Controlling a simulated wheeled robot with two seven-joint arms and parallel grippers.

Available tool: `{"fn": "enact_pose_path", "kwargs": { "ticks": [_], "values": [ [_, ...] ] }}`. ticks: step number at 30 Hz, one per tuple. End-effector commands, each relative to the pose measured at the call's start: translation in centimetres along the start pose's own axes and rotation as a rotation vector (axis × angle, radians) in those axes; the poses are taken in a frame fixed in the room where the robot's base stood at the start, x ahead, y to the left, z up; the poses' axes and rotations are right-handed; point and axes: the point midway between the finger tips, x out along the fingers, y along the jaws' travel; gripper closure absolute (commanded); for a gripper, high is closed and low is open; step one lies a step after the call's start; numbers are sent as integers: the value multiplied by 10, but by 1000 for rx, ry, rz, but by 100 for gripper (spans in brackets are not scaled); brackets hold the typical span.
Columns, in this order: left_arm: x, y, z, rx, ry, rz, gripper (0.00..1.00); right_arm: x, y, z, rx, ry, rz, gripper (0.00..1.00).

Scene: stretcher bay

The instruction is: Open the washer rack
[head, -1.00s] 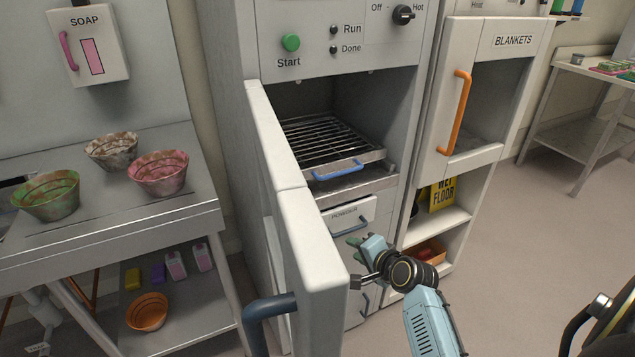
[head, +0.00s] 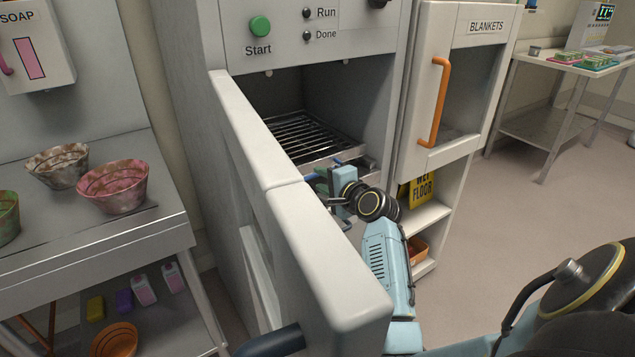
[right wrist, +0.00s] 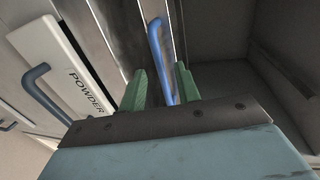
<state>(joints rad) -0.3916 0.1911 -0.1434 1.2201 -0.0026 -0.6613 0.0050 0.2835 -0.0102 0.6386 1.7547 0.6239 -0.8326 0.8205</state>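The washer rack (head: 300,135), a dark wire rack with a pale front edge, sits inside the open washer chamber in the head view. Its blue handle (right wrist: 158,55) shows in the right wrist view. My right gripper (head: 322,182) is at the rack's front and hides most of the handle in the head view. In the right wrist view, the green fingers of the right gripper (right wrist: 160,84) are spread, with the handle's lower end appearing between them. I cannot tell whether they touch it. My left gripper is out of view.
The open washer door (head: 315,245) stands close left of my right arm. The powder drawer (right wrist: 75,75) is below the rack. The blankets cabinet (head: 460,80) stands right. A steel cart with bowls (head: 115,187) is left. Floor is clear at right.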

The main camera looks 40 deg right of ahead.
Motion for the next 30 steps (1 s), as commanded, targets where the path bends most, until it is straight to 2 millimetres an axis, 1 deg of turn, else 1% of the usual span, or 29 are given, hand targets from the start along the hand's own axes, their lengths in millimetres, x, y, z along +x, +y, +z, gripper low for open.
{"fn": "enact_pose_path", "kwargs": {
  "ticks": [1, 3, 7, 17, 18, 25, 30],
  "values": [
    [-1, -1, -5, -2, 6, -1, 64, 8, 1, 0, 0, -1, -1, 67],
    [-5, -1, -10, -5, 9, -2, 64, 15, 0, 0, 0, -1, -1, 67],
    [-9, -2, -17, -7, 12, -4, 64, 24, 0, 0, -1, 0, -1, 67],
    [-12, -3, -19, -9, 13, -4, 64, 27, 0, 0, -2, 1, 0, 67],
    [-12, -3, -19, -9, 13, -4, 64, 27, 0, 0, -2, 0, 0, 69],
    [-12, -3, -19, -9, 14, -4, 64, 27, 0, 0, -1, 0, 0, 99],
    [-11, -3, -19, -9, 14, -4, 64, 27, 0, 0, -1, 0, 0, 100]
  ]
}}
